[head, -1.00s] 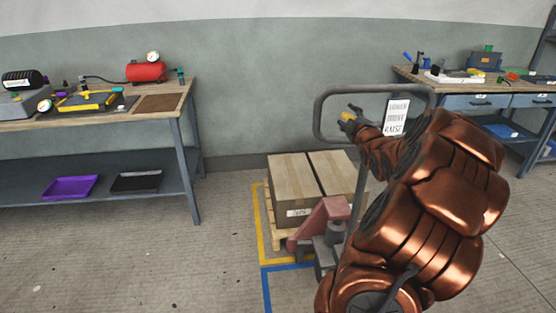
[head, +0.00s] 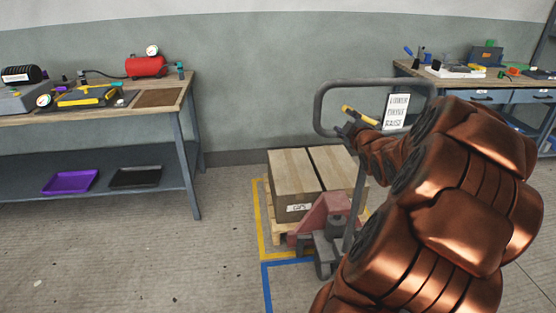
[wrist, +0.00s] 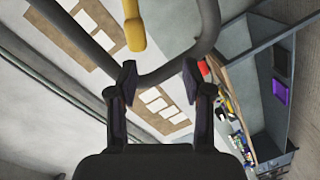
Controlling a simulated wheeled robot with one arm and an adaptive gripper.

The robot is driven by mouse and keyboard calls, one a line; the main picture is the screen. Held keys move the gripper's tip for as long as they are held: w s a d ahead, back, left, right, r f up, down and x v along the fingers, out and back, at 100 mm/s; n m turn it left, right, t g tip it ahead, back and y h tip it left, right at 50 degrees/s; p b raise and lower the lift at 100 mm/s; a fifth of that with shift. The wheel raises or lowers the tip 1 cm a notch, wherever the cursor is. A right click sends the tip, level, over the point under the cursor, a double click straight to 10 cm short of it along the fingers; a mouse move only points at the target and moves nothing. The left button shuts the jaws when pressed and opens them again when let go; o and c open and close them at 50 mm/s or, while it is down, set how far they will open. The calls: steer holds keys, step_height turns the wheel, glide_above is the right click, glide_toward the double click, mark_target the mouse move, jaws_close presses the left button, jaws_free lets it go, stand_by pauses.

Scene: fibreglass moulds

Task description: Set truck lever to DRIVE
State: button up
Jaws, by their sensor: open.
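The pallet truck (head: 330,213) stands in the middle of the head view, its grey handle loop (head: 318,110) upright. A yellow lever (head: 360,115) sits inside the loop, slanting up to the left. It hangs in from the top of the wrist view (wrist: 134,28). A white label (head: 396,112) beside it lists positions, apparently LOWER, DRIVE and RAISE; the setting is unclear. My gripper (head: 347,130) is just below the lever in the head view. In the wrist view, my gripper (wrist: 159,80) is open and empty, with the lever beyond the left fingertip and the loop crossing between the fingertips.
The truck carries a wooden pallet with cardboard boxes (head: 292,188), within yellow floor lines (head: 258,225). A workbench (head: 185,90) with tools stands at left, another bench (head: 530,97) at right. A grey wall is behind. Floor at front left is clear.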

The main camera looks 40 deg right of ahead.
steer(key=a+f+m+g+y+p, duration=0.2)
steer(key=a+g+y+p, duration=0.3)
steer(key=a, duration=2)
steer(key=m+g+p, duration=0.1)
steer(key=g+p, duration=0.1)
steer(key=p, duration=0.1)
steer(key=shift+w+a+f+g, duration=0.2)
steer(key=shift+w+g, duration=0.1)
steer(key=shift+w, duration=0.1)
